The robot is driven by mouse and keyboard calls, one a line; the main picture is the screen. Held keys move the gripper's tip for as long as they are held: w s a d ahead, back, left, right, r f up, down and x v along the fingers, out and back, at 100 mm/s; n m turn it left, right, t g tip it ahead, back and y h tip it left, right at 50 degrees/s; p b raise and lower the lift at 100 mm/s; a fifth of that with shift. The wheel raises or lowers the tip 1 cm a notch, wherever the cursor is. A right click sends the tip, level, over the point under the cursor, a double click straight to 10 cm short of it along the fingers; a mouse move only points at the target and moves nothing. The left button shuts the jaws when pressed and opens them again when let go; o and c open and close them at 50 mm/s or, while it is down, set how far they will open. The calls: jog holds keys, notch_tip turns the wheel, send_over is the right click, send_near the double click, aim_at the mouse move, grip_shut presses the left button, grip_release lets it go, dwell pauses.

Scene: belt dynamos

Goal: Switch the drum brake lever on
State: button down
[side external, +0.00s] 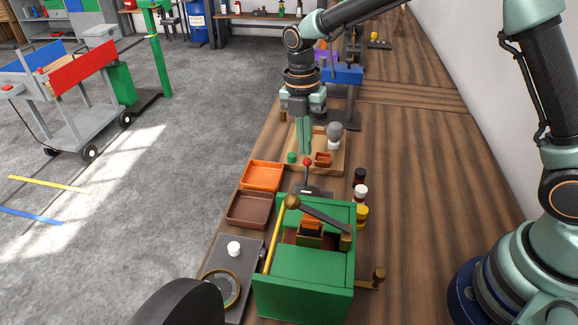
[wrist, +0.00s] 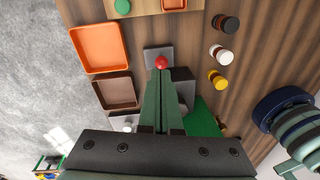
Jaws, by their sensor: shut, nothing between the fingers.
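A lever with a red ball knob (side external: 307,162) stands on a small dark grey base beside the green machine box (side external: 311,268). In the wrist view the red knob (wrist: 161,62) shows just beyond my fingertips, over its grey base (wrist: 151,53). My gripper (side external: 304,152) points down, its two green fingers together and empty. The fingertips, also in the wrist view (wrist: 161,78), are very close to the knob; I cannot tell whether they touch. The lever's shaft is mostly hidden by my fingers in the wrist view.
An orange tray (side external: 262,176) and a brown tray (side external: 249,209) lie left of the lever. Black, white and yellow jars (side external: 361,216) stand to the right. A wooden board (side external: 336,160) with small items lies behind. Bench right of the jars is clear.

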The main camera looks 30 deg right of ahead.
jog(key=w+d+r, duration=0.4)
jog(key=w+r, duration=0.1)
jog(key=r, duration=0.2)
jog(key=shift+d+r, duration=0.2)
jog(key=shift+r, duration=0.1)
